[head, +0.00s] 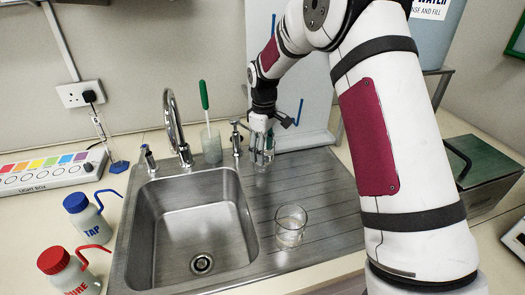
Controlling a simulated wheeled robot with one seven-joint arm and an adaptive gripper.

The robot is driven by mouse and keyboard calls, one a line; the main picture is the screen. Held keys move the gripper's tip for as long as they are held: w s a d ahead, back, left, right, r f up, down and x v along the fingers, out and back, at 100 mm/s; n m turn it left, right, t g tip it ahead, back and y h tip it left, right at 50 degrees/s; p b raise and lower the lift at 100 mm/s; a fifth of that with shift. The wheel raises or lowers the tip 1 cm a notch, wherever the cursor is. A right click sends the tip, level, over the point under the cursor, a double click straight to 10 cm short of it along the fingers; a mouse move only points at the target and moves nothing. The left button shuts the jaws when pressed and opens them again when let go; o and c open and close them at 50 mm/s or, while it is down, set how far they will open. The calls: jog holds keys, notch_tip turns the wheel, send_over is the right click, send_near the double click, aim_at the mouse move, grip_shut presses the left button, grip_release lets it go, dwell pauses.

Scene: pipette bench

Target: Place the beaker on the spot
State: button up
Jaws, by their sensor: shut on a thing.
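My gripper (262,151) is at the back of the ridged draining board, to the right of the sink taps, pointing down. It is shut on a small clear glass vessel (262,162), mostly hidden by the fingers; I cannot tell whether it is a beaker or whether it touches the board. A clear glass beaker (291,227) stands upright on the draining board (328,205), to the right of the basin and nearer than my gripper. I cannot make out a marked spot.
The steel sink basin (192,225) and tap (175,125) are left of the board. A glass with a green-handled brush (205,95) stands behind. Two wash bottles (88,216) (68,270) and a light box (50,172) are at left. A green metal box (485,170) is at right.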

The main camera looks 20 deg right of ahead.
jog(key=shift+s+a+f, duration=0.1)
jog(key=shift+s+f, duration=0.05)
jog(key=shift+f, duration=0.35)
jog(key=shift+f, duration=0.1)
jog(key=o, duration=1.2)
